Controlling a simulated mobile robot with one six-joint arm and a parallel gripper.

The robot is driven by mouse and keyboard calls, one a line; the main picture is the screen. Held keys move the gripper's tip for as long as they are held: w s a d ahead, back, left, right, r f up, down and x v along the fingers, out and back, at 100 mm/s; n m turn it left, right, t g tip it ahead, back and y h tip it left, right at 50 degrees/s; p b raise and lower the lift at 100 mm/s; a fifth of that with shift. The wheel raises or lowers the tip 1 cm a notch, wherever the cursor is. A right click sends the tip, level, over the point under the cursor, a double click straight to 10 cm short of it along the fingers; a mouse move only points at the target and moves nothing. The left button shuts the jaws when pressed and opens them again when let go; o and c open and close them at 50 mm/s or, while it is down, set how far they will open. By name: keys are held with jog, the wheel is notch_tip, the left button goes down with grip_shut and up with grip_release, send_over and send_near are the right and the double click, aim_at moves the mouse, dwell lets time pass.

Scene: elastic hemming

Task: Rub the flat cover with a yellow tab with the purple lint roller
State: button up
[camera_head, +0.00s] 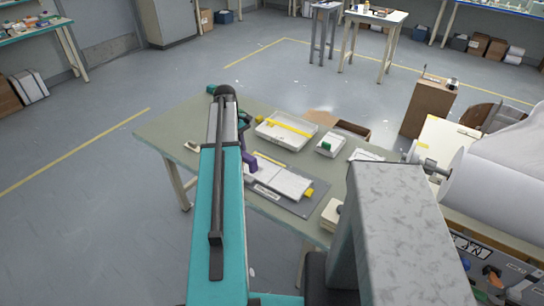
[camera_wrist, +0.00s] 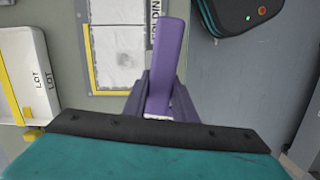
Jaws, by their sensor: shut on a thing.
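The flat white cover (camera_head: 285,182) lies on a dark grey mat, with a yellow tab (camera_head: 308,193) at its right end. In the wrist view, a white panel that looks like the cover (camera_wrist: 118,52) lies within a yellow edge line; its tab is not visible there. My gripper (camera_wrist: 160,102) is shut on the purple lint roller (camera_wrist: 168,55). The roller points away from the wrist, beside the panel's right edge; I cannot tell whether it touches. In the head view, a purple part (camera_head: 249,160) shows beside my arm, which hides the fingers.
A white tray with a yellow bar (camera_head: 287,131) and a small white box with a green item (camera_head: 330,146) stand behind the mat. A dark device with a red light (camera_wrist: 240,14) is at the wrist view's upper right. A large white roll (camera_head: 500,180) is right of the table.

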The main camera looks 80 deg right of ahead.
jog(key=s+d+m, duration=0.1)
jog(key=s, duration=1.1)
jog(key=shift+s+d+f+m, duration=0.15)
jog(key=shift+s+f+m, duration=0.1)
jog(key=shift+f+m, duration=0.1)
jog(key=shift+p, duration=0.5)
jog(key=shift+f+b, duration=1.1)
jog(key=shift+f, duration=1.65)
jog(key=shift+o, duration=0.2)
jog(key=shift+f, duration=1)
jog(key=shift+r, duration=0.1)
jog(key=shift+c, duration=0.2)
jog(key=shift+w+d, duration=0.3)
jog(key=shift+w, duration=0.35)
